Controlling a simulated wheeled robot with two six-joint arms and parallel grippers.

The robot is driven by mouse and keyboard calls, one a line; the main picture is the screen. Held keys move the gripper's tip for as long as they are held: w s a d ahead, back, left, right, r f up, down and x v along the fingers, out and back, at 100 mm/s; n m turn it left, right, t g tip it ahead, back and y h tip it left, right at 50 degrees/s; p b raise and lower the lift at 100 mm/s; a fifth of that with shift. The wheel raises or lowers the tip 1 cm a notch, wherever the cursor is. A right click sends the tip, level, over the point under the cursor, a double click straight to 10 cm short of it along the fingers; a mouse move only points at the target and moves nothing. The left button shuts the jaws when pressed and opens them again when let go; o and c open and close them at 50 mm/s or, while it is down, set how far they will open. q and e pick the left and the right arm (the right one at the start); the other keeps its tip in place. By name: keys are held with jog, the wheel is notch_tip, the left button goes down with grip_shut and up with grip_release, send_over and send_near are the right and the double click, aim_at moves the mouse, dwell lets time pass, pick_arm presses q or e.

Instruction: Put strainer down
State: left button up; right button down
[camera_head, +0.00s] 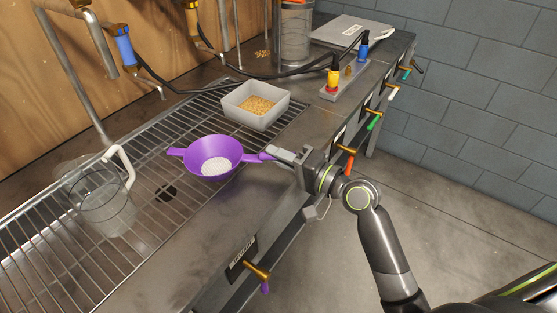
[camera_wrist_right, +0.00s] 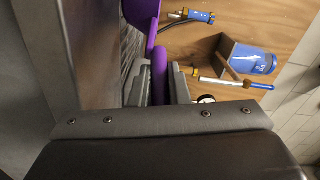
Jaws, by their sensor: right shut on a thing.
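The purple strainer (camera_head: 196,157) shows in the head view over the wire rack (camera_head: 150,155), bowl side up, with a pale mesh bottom. I cannot tell whether it touches the rack. My right gripper (camera_head: 272,157) is shut on the strainer's handle at its right side. In the right wrist view the purple handle (camera_wrist_right: 158,75) runs between the fingers of the right gripper (camera_wrist_right: 160,85). My left gripper is not in view.
A clear pitcher (camera_head: 103,200) with a white handle stands on the rack's left. A grey bin (camera_head: 256,104) of tan grains stands behind the strainer. Hoses cross the back, and a block with coloured connectors (camera_head: 345,82) is at right. Bare counter lies in front.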

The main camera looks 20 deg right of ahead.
jog(key=shift+f, duration=0.2)
jog(key=shift+f, duration=0.15)
jog(key=c, duration=1.4)
grip_release()
jog(key=shift+r, duration=0.2)
jog(key=shift+s+d, duration=0.15)
jog(key=shift+b+v, duration=0.6)
jog(key=shift+v, duration=5.2)
